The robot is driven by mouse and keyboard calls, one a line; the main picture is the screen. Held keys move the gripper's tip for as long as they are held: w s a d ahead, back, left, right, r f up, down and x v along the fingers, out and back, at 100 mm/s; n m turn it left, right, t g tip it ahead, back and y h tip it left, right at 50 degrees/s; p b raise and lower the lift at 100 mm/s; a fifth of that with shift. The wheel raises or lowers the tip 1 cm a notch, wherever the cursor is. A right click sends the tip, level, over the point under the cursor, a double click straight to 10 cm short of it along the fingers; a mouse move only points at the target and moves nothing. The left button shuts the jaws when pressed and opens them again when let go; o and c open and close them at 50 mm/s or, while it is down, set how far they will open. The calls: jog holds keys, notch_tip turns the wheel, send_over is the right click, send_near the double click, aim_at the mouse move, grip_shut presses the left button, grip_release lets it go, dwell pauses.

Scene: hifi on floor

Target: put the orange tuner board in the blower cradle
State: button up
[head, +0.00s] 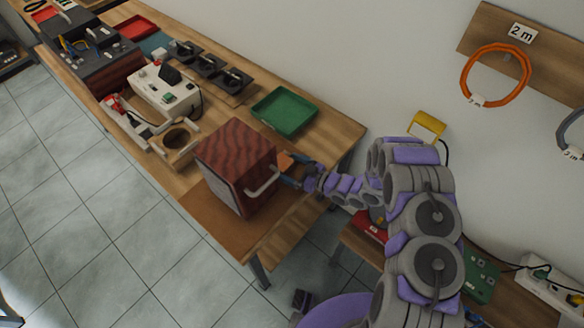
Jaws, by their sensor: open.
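A small orange piece (286,161), which looks like the tuner board, shows just behind the right side of a red-brown wooden box. My gripper (291,176) is beside that piece at the box's right side, and its jaws are open. The fingertips are small and partly hidden, so I cannot tell whether they touch the piece. A light wooden block with a round dark opening (167,153) stands left of the box; it may be the blower cradle, but I cannot tell for sure.
The red-brown box (232,160) with a pale handle (265,184) stands on a brown mat (207,213). A green tray (285,110) lies behind it. A white device (163,92), black modules (207,66) and a dark tool box (100,60) fill the bench's far end.

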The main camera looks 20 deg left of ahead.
jog(key=shift+r, duration=0.1)
jog(key=p+v, duration=0.1)
jog(key=v, duration=1.1)
